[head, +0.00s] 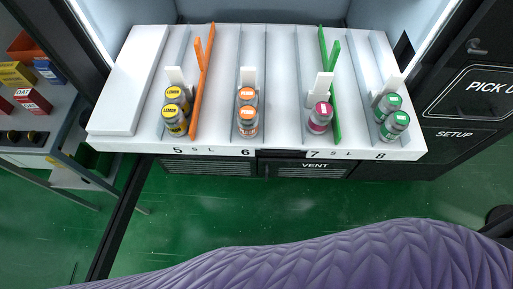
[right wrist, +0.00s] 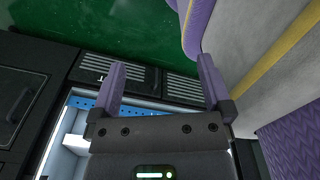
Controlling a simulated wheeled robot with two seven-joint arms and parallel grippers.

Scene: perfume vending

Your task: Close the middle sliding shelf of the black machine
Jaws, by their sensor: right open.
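The white sliding shelf (head: 279,149) of the black machine (head: 460,60) is pulled out toward me in the head view. Its front edge carries the labels 5, 6, 7 and 8. Its lanes hold small bottles with yellow (head: 174,110), orange (head: 247,112), pink (head: 319,118) and green (head: 394,126) caps. In the right wrist view my right gripper (right wrist: 160,85) is open and empty, with its two purple fingers wide apart. Part of the machine's lit interior (right wrist: 75,125) shows below and left of it. My left gripper is not in view.
Orange (head: 202,82) and green (head: 329,85) dividers stand on the shelf. Dark vent panels (head: 310,170) lie below its front. A side table with small boxes (head: 32,100) stands at the left. Green floor (head: 250,205) is clear in front. A purple quilted surface (head: 330,262) fills the bottom.

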